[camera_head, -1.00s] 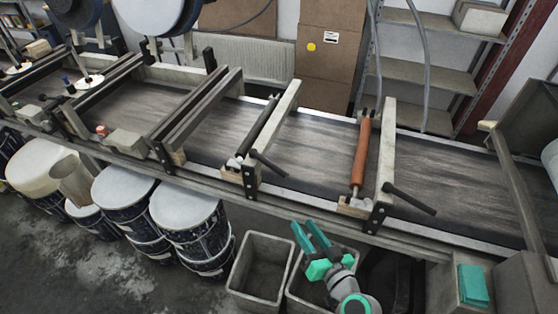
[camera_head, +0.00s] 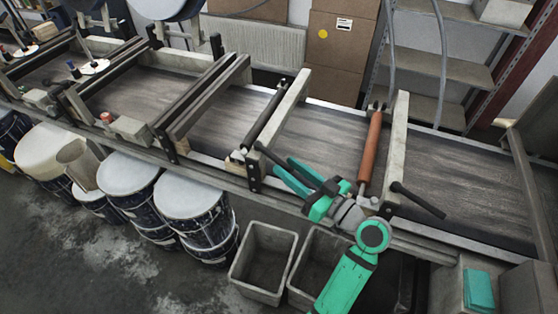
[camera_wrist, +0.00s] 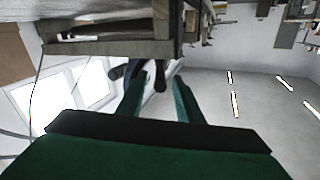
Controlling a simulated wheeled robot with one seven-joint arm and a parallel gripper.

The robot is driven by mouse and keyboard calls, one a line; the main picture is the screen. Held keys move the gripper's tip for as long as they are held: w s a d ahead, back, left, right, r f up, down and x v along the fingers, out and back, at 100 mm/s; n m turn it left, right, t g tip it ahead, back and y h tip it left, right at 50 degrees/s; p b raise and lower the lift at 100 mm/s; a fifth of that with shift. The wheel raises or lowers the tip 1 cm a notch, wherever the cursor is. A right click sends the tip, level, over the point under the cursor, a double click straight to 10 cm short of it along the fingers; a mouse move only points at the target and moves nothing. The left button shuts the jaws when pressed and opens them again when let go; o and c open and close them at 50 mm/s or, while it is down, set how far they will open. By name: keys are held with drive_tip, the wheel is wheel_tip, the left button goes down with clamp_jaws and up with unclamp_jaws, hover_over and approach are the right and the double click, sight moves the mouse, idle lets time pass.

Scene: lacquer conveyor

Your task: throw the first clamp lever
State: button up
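A black clamp lever (camera_head: 272,156) sits on the front rail at the post left of my gripper, its handle slanting down to the right. A second black clamp lever (camera_head: 418,201) sticks out from the post to the right. Which one counts as first cannot be told from the frames. My teal gripper (camera_head: 283,168) is open, its fingertips beside the handle of the left lever. In the wrist view my two fingers (camera_wrist: 160,95) are apart, with dark rod-like parts (camera_wrist: 120,72) near their tips. Whether they touch the lever cannot be told.
The conveyor belt (camera_head: 325,140) runs behind the rail. An orange roller (camera_head: 370,150) stands by the right post, close to my wrist. Grey bins (camera_head: 262,285) and blue drums (camera_head: 195,205) stand below the rail.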

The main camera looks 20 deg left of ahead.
sight(280, 160)
drive_tip(key=shift+x, duration=2)
clamp_jaws()
